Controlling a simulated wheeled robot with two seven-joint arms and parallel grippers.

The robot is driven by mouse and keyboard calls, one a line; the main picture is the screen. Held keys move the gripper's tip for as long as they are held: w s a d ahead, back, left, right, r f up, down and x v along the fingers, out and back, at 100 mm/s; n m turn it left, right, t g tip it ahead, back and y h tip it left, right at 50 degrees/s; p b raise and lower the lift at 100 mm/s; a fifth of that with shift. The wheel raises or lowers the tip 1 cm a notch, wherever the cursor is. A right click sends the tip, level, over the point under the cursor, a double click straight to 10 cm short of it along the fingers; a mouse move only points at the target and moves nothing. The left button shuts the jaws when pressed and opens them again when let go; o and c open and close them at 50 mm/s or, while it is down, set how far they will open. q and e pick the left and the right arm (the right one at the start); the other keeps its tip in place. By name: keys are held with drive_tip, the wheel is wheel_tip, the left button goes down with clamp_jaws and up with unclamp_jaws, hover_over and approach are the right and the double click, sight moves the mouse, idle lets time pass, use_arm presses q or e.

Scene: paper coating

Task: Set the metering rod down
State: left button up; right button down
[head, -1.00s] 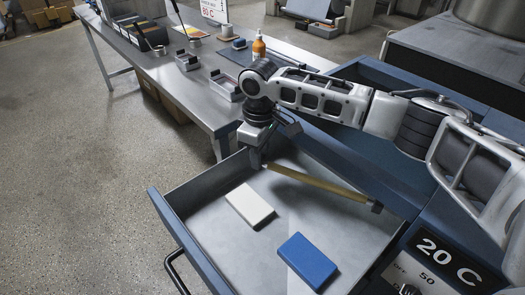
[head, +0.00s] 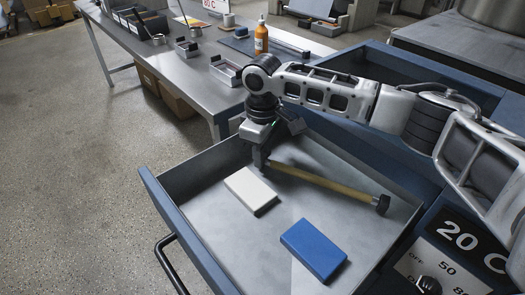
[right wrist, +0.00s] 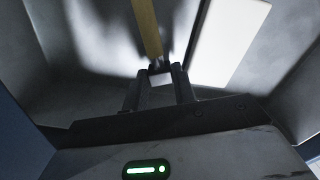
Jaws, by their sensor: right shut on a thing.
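The metering rod (head: 325,182) is a yellow-tan bar with dark ends. It lies slantwise over the floor of the open drawer (head: 205,233), and I cannot tell whether it touches that floor. My right gripper (head: 261,163) is down inside the drawer, shut on the rod's left end. In the right wrist view the rod (right wrist: 147,28) runs up from between the fingertips (right wrist: 160,80), which close on its dark end. My left gripper is not in view.
A metal workbench (head: 190,85) with trays and an orange bottle (head: 261,38) stands behind. The drawer's front left is bare.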

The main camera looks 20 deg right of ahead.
drive_tip(key=shift+f, duration=0.45)
drive_tip(key=c, duration=1.1)
unclamp_jaws()
drive_tip(key=shift+o, duration=0.2)
wheel_tip(320, 180, up, 16)
